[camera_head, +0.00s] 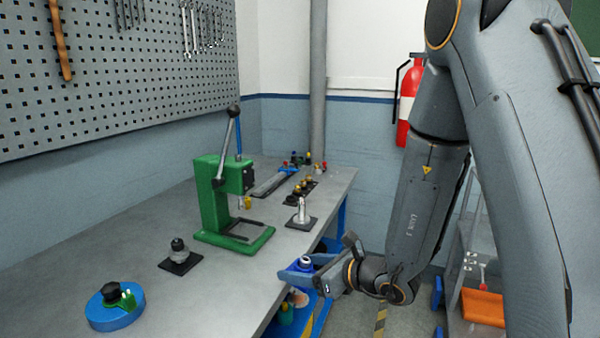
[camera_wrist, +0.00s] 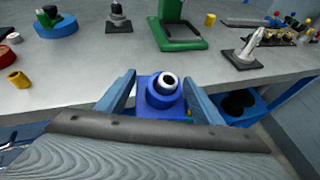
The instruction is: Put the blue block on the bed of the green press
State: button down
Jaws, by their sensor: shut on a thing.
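The blue block (camera_wrist: 160,104) is square, with a round blue collar and a pale ring on top. My gripper (camera_head: 300,274) is shut on it, with one finger on each side in the wrist view. In the head view the block (camera_head: 304,262) shows small between the fingers, at the front edge of the workbench. The green press (camera_head: 212,195) stands on the bench, to the left of and beyond my gripper, its lever raised. Its bed (camera_head: 262,240) is a flat green base with a dark opening, and looks empty. The press base also shows at the top of the wrist view (camera_wrist: 160,38).
The bench (camera_head: 120,255) holds a blue round fixture (camera_head: 118,318), a dark fixture on a plate (camera_head: 180,258) and a metal toggle clamp (camera_head: 301,213) right of the press. Small coloured parts lie at the back. Bench surface between edge and press is clear.

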jog(key=d+f+m+t+h, duration=0.1)
jog(key=d+f+m+h, duration=0.1)
jog(key=d+f, duration=0.5)
jog(key=d+f+m+t+h, duration=0.2)
jog(key=d+f, duration=0.5)
jog(key=d, duration=0.5)
jog(key=shift+w+d, duration=0.15)
jog(key=shift+w, duration=0.3)
jog(key=shift+d+r+m, duration=0.1)
jog(key=shift+d+m, duration=0.05)
jog(key=shift+m, duration=0.15)
